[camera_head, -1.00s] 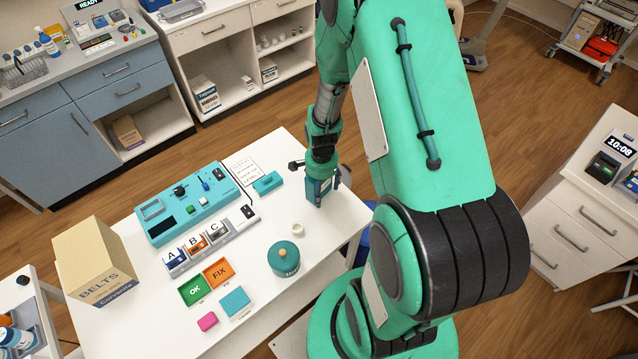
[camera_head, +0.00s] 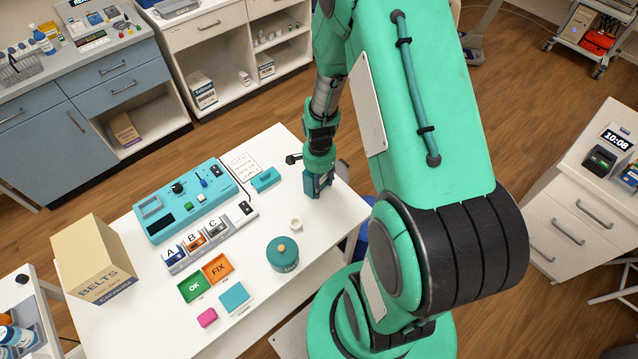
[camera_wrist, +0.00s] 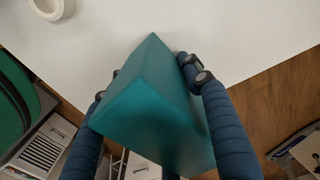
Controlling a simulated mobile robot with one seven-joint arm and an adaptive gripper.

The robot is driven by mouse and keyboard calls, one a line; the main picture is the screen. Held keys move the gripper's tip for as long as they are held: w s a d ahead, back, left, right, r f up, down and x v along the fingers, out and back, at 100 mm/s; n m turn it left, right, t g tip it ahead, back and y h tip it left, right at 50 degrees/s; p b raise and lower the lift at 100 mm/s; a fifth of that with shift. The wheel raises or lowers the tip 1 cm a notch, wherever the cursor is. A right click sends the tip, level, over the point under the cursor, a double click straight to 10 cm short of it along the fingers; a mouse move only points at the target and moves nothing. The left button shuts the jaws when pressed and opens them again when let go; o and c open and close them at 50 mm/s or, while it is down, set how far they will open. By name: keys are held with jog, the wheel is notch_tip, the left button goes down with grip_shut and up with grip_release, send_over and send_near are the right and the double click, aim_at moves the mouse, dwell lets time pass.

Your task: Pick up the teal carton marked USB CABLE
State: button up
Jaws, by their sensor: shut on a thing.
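A plain teal box-shaped carton (camera_wrist: 150,105) sits between the two dark blue fingers of my gripper (camera_wrist: 148,84) in the wrist view. The fingers are shut on its two sides, and it is tilted in that picture. No marking is readable on the faces that show. In the head view the carton (camera_head: 317,187) hangs at my gripper (camera_head: 318,176), over the right end of the white table (camera_head: 345,200). I cannot tell whether its underside touches the table.
A teal block (camera_head: 265,179) lies left of my gripper, beside a teal control panel (camera_head: 160,228). Green and orange trays (camera_head: 216,268) and a BELTS box (camera_head: 95,255) are farther left.

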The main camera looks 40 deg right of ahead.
notch_tip(320, 180, up, 2)
jog(key=shift+r, duration=0.2)
jog(key=s+a, duration=0.2)
jog(key=s, duration=0.3)
jog(key=s+a+r+p, duration=0.1)
jog(key=s+a, duration=0.1)
jog(key=s, duration=0.2)
jog(key=s+a+p, duration=0.1)
jog(key=s+a, duration=0.1)
jog(key=s, duration=0.3)
jog(key=shift+s+a+r, duration=0.3)
